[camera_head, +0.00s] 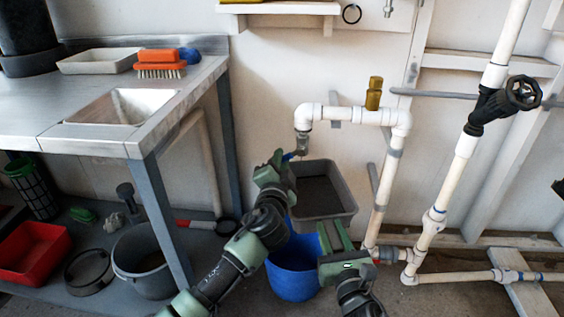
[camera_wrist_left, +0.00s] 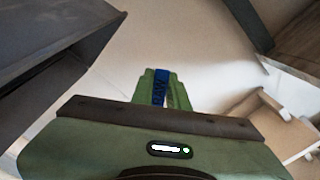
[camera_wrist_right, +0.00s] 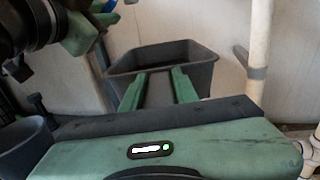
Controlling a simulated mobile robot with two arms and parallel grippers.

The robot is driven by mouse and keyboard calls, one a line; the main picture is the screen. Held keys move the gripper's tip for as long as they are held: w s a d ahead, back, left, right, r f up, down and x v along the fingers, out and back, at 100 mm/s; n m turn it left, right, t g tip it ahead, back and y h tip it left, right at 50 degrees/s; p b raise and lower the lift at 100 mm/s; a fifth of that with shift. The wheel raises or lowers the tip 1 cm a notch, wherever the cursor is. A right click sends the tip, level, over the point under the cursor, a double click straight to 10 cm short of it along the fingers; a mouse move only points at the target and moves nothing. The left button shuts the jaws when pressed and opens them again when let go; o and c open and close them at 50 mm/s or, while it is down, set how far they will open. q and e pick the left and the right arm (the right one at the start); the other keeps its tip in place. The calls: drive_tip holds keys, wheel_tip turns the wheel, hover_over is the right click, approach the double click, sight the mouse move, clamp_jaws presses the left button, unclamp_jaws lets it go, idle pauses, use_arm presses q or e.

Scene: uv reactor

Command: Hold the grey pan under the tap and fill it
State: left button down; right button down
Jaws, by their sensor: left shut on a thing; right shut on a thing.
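The grey pan (camera_head: 349,204) is held under the white pipe's tap (camera_head: 302,144), above a blue bucket. Its inside looks dark; I cannot tell whether there is water in it. My right gripper (camera_head: 330,225) is shut on the pan's near wall; the right wrist view shows its fingers (camera_wrist_right: 160,82) at the pan (camera_wrist_right: 190,58). My left gripper (camera_head: 282,158) is at the tap, shut on its blue lever (camera_wrist_left: 159,87). The pan's dark side (camera_wrist_left: 60,40) fills the left of the left wrist view. No water stream is visible.
The blue bucket (camera_head: 293,278) stands on the floor below the pan. A metal sink bench (camera_head: 60,100) is at the left, with a grey bucket (camera_head: 150,285) and red tub (camera_head: 35,250) underneath. White pipes with a black valve (camera_head: 505,100) rise at the right.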

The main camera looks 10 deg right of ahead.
use_arm(q)
drive_tip(key=r+m, duration=0.1)
drive_tip(key=m, duration=0.2)
drive_tip(key=shift+w+a+r+m, duration=0.1)
drive_tip(key=shift+a+r+m, duration=0.25)
drive_tip(key=shift+a+m, duration=0.05)
use_arm(e)
drive_tip(key=shift+r, duration=0.2)
use_arm(q)
drive_tip(key=shift+a+r+m, duration=0.1)
drive_tip(key=shift+r+m, duration=0.35)
drive_tip(key=shift+m, duration=0.35)
drive_tip(key=shift+r+m, duration=0.4)
drive_tip(key=shift+m, duration=0.4)
drive_tip(key=c, duration=1.4)
unclamp_jaws()
drive_tip(key=shift+r, duration=0.1)
drive_tip(key=v, duration=1.2)
